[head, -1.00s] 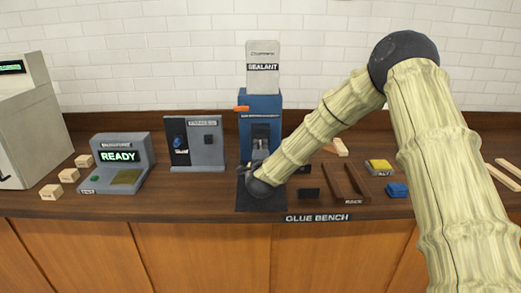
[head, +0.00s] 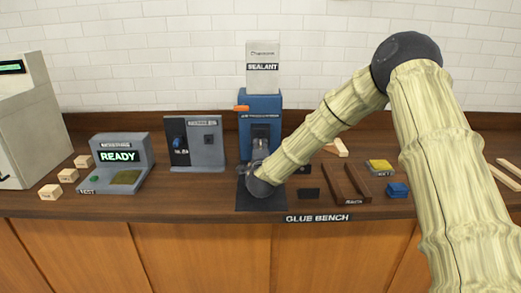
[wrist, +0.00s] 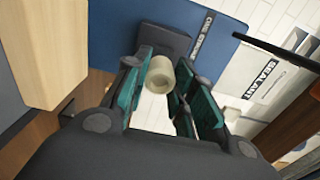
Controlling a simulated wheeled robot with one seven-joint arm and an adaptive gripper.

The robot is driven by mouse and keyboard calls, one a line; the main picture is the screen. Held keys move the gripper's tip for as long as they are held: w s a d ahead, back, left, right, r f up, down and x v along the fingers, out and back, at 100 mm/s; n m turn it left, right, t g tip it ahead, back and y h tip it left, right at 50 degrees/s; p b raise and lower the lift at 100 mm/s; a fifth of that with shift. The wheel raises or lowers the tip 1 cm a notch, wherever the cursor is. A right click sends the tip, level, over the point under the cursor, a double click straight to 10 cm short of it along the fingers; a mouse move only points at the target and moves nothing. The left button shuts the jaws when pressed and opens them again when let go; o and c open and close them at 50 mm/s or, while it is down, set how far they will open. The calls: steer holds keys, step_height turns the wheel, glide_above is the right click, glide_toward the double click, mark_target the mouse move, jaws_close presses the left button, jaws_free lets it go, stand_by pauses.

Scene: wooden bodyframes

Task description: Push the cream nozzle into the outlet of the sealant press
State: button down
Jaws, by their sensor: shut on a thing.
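The sealant press (head: 260,103) is a blue upright machine with an orange lever and a white SEALANT box on top, at the middle of the bench. My gripper (head: 252,168) is low in front of it, mostly hidden behind my own arm in the head view. In the wrist view my gripper (wrist: 160,82) is shut on the cream nozzle (wrist: 159,74), a short hollow cylinder between the green-lined fingers. A dark block (wrist: 158,42) of the press lies just beyond the nozzle. I cannot tell whether the nozzle touches the outlet, which is hidden.
A grey dispenser panel (head: 208,145) and a READY tester (head: 120,180) stand to the left. A brown rack (head: 335,185), a yellow-topped block (head: 380,166) and a blue block (head: 398,190) are to the right. A dark mat (head: 262,202) lies beneath my gripper.

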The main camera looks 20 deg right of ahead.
steer(key=shift+b+x, duration=0.35)
steer(key=shift+x, duration=0.85)
steer(key=c, duration=1.1)
jaws_free()
steer(key=v, duration=1.2)
